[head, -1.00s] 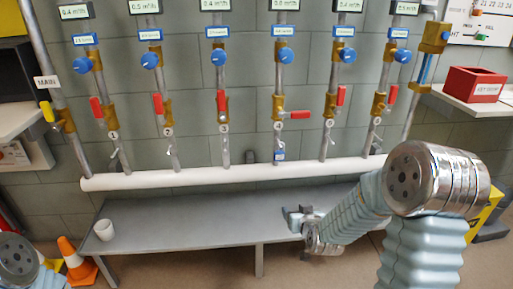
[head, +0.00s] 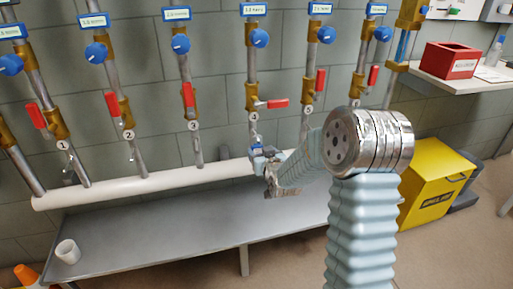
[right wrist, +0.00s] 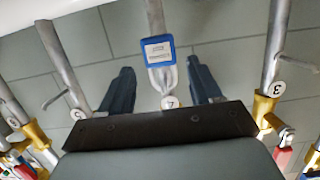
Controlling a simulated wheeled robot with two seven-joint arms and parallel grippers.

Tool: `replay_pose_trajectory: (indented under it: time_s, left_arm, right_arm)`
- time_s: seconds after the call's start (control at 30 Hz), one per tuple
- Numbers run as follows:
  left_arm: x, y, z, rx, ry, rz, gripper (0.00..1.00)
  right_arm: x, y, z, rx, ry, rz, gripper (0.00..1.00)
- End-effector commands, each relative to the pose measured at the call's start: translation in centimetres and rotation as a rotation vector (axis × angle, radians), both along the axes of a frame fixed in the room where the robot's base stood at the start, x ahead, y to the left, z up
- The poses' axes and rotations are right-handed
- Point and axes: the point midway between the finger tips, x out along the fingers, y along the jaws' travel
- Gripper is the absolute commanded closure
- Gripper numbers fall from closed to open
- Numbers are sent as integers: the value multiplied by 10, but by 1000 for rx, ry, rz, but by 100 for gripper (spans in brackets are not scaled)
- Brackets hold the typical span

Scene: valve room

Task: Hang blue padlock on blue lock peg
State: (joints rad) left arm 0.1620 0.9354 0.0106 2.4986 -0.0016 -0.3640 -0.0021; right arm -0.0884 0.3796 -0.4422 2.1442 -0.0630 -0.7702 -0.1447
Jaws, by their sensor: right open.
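A blue padlock (right wrist: 158,50) with a white label hangs by its silver shackle at the lower part of the pipe tagged 4, in the right wrist view. It is small and partly hidden by my gripper in the head view (head: 257,150). My right gripper (right wrist: 160,66) is open, its two dark fingers on either side of the shackle with gaps showing. In the head view the right gripper (head: 262,159) is at the padlock, just above the white pipe. Bare metal pegs stick out from neighbouring pipes; I cannot tell which peg is the blue one. My left gripper is not in view.
A white horizontal pipe (head: 140,184) runs below the vertical pipes, above a grey bench (head: 180,235). Red valve handles stick out nearby, one (head: 277,104) just above the gripper. A white cup (head: 67,252) stands on the bench. A yellow box (head: 437,185) is at right.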

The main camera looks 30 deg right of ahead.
Motion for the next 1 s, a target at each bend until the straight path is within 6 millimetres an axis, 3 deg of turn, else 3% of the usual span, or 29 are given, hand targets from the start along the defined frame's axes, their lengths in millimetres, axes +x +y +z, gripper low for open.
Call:
replay_pose_trajectory:
  time_s: [0.4,0.9,1.0]
  left_arm:
    - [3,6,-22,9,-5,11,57]
    - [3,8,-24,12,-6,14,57]
    - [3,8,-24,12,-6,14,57]
  right_arm:
    - [48,-12,-15,0,-1,0,36]
    - [58,-14,-15,0,0,0,36]
    - [58,-14,-15,0,0,0,52]
